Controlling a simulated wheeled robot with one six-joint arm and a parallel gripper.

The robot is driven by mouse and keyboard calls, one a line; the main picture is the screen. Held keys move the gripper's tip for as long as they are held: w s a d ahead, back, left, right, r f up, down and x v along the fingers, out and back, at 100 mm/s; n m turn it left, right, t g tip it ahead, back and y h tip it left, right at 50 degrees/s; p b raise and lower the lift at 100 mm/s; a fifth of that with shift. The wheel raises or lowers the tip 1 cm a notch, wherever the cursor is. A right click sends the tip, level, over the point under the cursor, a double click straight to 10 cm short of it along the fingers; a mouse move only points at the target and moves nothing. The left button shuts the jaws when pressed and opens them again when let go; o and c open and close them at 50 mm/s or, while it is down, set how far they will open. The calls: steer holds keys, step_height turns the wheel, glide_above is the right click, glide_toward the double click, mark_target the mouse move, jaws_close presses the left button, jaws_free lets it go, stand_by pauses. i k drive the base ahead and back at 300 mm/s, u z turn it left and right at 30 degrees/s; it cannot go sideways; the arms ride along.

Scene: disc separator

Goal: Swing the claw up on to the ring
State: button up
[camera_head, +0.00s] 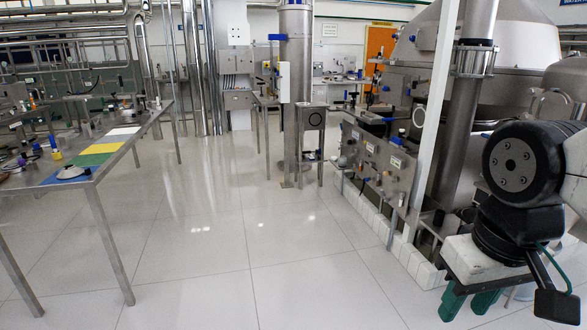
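I cannot pick out the claw for sure in this view. A pale ring-shaped outline (418,116) shows on the machine at right of centre; I cannot tell whether it is the task's ring. My gripper (469,304) hangs at the lower right, with two green fingers pointing down. The fingers stand apart with a narrow gap, and I see nothing between them. The gripper is in front of the machine's lower right side and apart from the ring outline.
A steel table (104,174) with blue, green, yellow and white patches stands at left. A control panel (372,160) fronts the machine at right, above white blocks (385,230). A steel column (296,80) and small stand (312,120) are at centre. The tiled floor (240,240) between is clear.

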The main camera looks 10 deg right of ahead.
mark_target(417, 79)
steer(key=z, duration=0.15)
steer(key=i, duration=1.95)
steer(key=z, duration=0.25)
steer(key=i, duration=2.45)
steer(key=z, duration=0.15)
